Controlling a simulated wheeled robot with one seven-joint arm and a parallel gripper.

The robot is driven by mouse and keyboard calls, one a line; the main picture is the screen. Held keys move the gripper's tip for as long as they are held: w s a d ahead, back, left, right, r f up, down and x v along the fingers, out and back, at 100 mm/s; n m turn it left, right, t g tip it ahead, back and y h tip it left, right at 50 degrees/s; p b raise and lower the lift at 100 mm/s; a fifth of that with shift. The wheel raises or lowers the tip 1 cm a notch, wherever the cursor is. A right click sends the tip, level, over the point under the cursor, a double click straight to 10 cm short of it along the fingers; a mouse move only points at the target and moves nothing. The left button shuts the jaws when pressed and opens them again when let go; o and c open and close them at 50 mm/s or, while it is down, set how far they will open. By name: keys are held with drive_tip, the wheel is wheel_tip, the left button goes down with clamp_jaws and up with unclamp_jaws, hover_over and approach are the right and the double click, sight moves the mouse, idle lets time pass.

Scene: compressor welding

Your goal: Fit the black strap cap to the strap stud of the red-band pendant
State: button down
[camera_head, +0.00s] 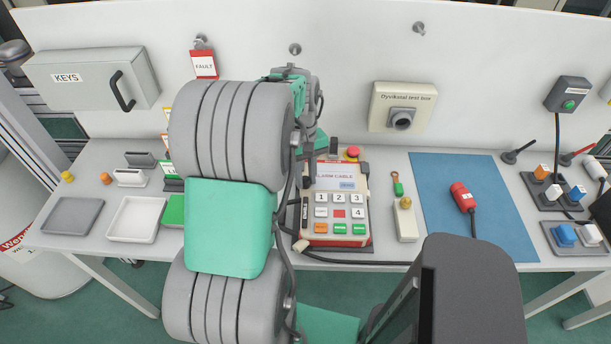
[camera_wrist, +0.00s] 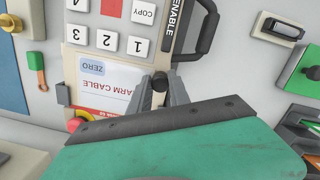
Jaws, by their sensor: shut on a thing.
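The pendant (camera_head: 321,228) lies face up on the bench, with a keypad, a "CABLE" screen and red along its lower edge. It also shows upside down in the wrist view (camera_wrist: 115,75). My gripper (camera_head: 311,178) is over the pendant's upper left corner. In the wrist view my gripper (camera_wrist: 161,88) is shut on a small black piece, which looks like the strap cap (camera_wrist: 160,80), at the pendant's edge beside the screen. The strap stud is not visible, so I cannot tell whether the cap touches it.
A black side handle (camera_wrist: 204,35) stands close to the fingers. A red and yellow stop button (camera_head: 352,153) rises from the pendant's top. A beige box (camera_head: 405,224) and blue mat (camera_head: 455,225) lie to the right; trays (camera_head: 136,217) lie left.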

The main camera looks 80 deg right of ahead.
drive_tip(key=c, duration=1.1)
unclamp_jaws()
drive_tip(key=shift+c, duration=0.2)
drive_tip(key=r, duration=0.7)
drive_tip(key=shift+w+d+r+b, duration=0.25)
drive_tip(key=shift+d+r+b, duration=0.1)
drive_tip(key=shift+w, duration=0.15)
drive_tip(key=w+a+r+n+t+h, duration=0.1)
drive_tip(key=w+a+n, duration=0.2)
drive_tip(key=w+a, duration=0.7)
drive_tip(key=w+a+r+n+h, duration=0.1)
drive_tip(key=w+a+r+n, duration=0.15)
drive_tip(key=w+a, duration=0.75)
drive_tip(key=w+a+f+n+t, duration=0.1)
drive_tip(key=w+a+n, duration=0.1)
drive_tip(key=a, duration=0.9)
drive_tip(key=w+a+f+n+t, duration=0.1)
drive_tip(key=w+a+n+t, duration=0.1)
drive_tip(key=a, duration=0.9)
drive_tip(key=shift+w+f+n+y, duration=0.3)
drive_tip(key=shift+w+n+y, duration=0.1)
drive_tip(key=shift+n, duration=0.15)
